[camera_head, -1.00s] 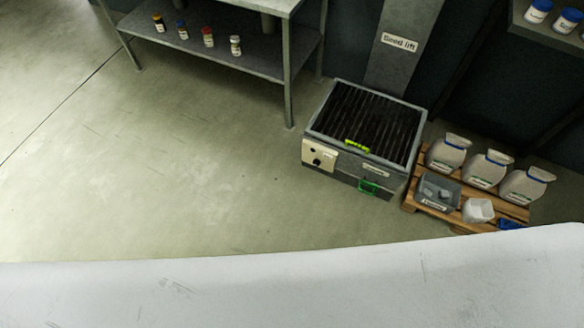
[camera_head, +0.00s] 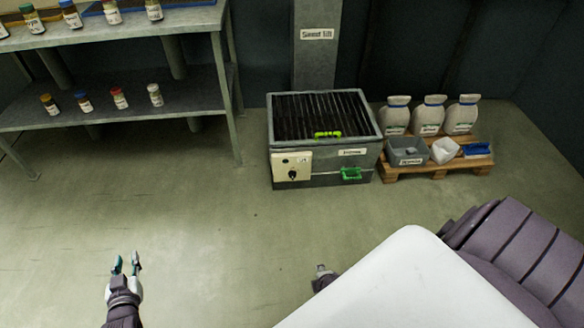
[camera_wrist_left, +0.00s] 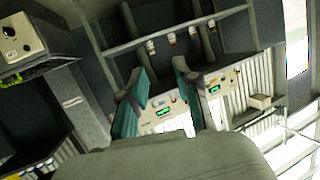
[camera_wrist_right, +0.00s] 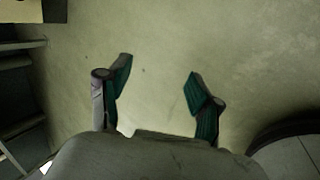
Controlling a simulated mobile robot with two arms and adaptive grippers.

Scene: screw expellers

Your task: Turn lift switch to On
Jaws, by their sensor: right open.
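The lift switch is a black knob (camera_head: 292,174) on a cream panel (camera_head: 279,168), on the front left of the grey grated box (camera_head: 322,182) below the "Seed lift" column (camera_head: 317,60). Its exact setting is too small to read. My left gripper (camera_head: 126,264) is open and empty at the lower left, well apart from the switch. My right gripper shows only a tip at the bottom centre of the head view, the rest hidden behind a white surface. In the right wrist view this gripper (camera_wrist_right: 157,82) is open and empty above bare floor. A similar knob (camera_wrist_left: 10,31) shows in the left wrist view.
A metal shelf unit (camera_head: 150,100) with several small bottles stands left of the box. A wooden pallet (camera_head: 437,171) with white jugs, a grey bin (camera_head: 407,152) and a white container stands to its right. The floor before the box is clear.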

